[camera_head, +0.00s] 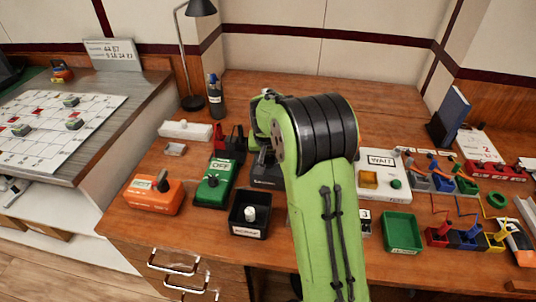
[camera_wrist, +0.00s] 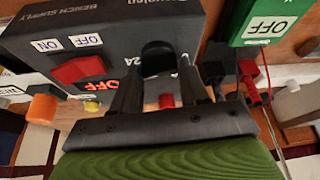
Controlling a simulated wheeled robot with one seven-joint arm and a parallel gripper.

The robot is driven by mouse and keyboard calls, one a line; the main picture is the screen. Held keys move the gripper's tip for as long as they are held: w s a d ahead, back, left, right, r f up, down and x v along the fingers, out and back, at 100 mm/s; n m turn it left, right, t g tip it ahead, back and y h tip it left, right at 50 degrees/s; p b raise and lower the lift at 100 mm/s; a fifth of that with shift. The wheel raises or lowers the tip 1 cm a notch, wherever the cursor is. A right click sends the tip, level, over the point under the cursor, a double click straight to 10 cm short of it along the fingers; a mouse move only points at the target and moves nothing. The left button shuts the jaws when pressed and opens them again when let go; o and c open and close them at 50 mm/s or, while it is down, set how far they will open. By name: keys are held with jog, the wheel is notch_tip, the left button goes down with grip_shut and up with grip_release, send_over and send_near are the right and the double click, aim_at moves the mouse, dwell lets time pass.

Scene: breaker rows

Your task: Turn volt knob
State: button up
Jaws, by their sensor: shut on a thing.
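The bench supply (camera_wrist: 70,30) is a dark box filling the upper left of the wrist view, with "ON" and "OFF" labels and a red rocker switch (camera_wrist: 80,69). It also shows partly in the head view (camera_head: 266,180), half hidden behind my arm. A round black knob (camera_wrist: 160,50) sits on its front, beside a partly covered "24" marking; I take it as the volt knob. My gripper (camera_wrist: 160,72) is shut on this knob, a dark finger on each side. The knob's pointer cannot be seen. The fingers are hidden in the head view.
A green switch box (camera_head: 215,183) marked "OFF" stands just left of the supply. An orange device (camera_head: 153,196) is farther left. Right of my arm are a white "WAIT" panel (camera_head: 383,160) and a green tray (camera_head: 402,218).

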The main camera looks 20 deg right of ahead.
jog(key=shift+n, duration=0.3)
jog(key=n+y+p, duration=0.1)
jog(key=n, duration=0.3)
jog(key=shift+d+y, duration=0.15)
jog(key=shift+y, duration=0.25)
jog(key=n+y, duration=0.1)
jog(key=n, duration=0.1)
jog(key=n+p, duration=0.1)
jog(key=n, duration=0.2)
jog(key=shift+d+y, duration=0.1)
jog(key=shift+y, duration=0.3)
jog(key=shift+n, duration=0.3)
jog(key=o, duration=1)
jog(key=shift+o, duration=0.2)
jog(key=p+v, duration=0.4)
jog(key=v, duration=1.1)
jog(key=shift+s+d+r+p, duration=0.2)
jog(key=shift+s+r+p, duration=0.1)
jog(key=shift+p, duration=0.1)
